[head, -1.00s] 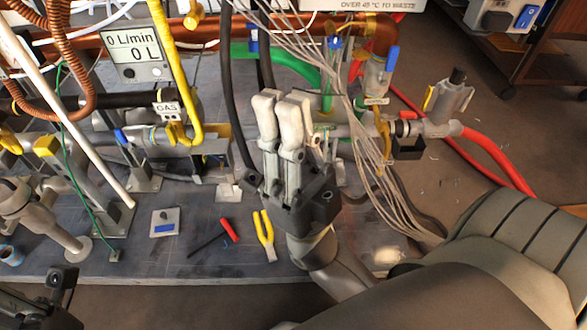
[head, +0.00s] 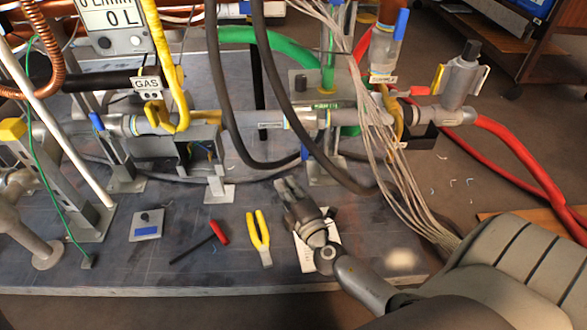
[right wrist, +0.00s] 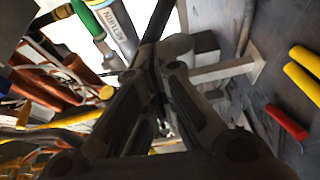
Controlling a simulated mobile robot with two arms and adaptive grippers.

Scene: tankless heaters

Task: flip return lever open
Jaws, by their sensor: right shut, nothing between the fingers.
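The return pipe (head: 318,118) runs level across the middle of the head view, with a green label (head: 326,105) above it. In the right wrist view, a grey pipe with a lettered label (right wrist: 115,22) lies beyond the fingers. A small blue piece (head: 305,152) shows below the return pipe; I cannot tell whether it is the return lever. My right gripper (head: 283,184) is shut and empty, below the return pipe in the picture and apart from it. Its fingers also show in the right wrist view (right wrist: 150,75). My left gripper is not in view.
Dark hoses (head: 275,85) and a bundle of pale wires (head: 390,150) hang near the return pipe. Yellow pliers (head: 259,236), a red-handled tool (head: 218,233) and a pale paper (head: 307,257) lie on the grey board. The gas pipe and yellow gas handle (head: 172,115) are left.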

